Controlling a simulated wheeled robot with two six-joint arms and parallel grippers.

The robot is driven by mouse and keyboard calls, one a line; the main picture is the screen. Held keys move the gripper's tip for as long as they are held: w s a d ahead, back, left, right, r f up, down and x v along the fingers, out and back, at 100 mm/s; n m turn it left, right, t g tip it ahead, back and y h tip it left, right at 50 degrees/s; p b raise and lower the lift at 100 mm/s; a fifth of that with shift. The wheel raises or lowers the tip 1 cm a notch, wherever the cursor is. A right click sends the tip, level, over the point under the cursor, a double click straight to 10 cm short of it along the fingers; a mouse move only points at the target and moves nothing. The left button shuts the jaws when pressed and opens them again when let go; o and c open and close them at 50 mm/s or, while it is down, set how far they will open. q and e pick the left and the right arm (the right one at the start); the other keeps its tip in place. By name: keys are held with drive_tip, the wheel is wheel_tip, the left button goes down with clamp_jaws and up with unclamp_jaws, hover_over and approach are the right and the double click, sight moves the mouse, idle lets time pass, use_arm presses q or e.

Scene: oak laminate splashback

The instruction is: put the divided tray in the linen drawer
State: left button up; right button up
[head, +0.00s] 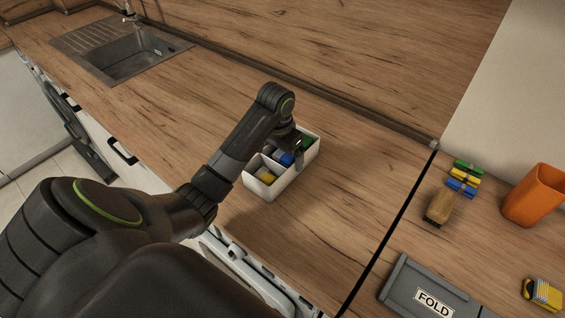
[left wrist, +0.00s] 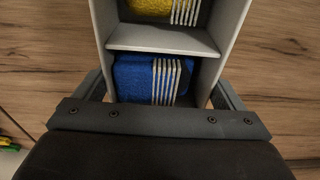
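The divided tray (head: 277,187) is a white box on the wooden counter, with yellow, blue and green items in its compartments. In the left wrist view the tray's divider (left wrist: 160,40) separates a yellow item from a blue one with pale striped pieces beside it. My left gripper (head: 291,147) is down over the tray; its fingers (left wrist: 160,88) lie along the outside of two opposite walls. I cannot tell whether they press on the walls. My right gripper is out of view. I cannot clearly identify the linen drawer; a white edge (head: 248,268) below the counter is partly hidden by my arm.
On the right counter are a grey box labelled FOLD (head: 433,290), a brush (head: 440,207), stacked coloured pieces (head: 463,179), an orange container (head: 537,196) and a yellow item (head: 542,294). A sink (head: 125,52) is at the back left. Counter between sink and tray is clear.

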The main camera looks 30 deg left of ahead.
use_arm(q)
drive_tip(key=shift+c, duration=0.8)
drive_tip(key=shift+r, duration=0.15)
drive_tip(key=shift+r, duration=0.25)
wheel_tip(320, 180, up, 9)
drive_tip(key=p, duration=0.7)
drive_tip(key=shift+p, duration=0.4)
wheel_tip(320, 180, down, 8)
drive_tip(key=b, duration=0.8)
drive_tip(key=shift+f, duration=0.15)
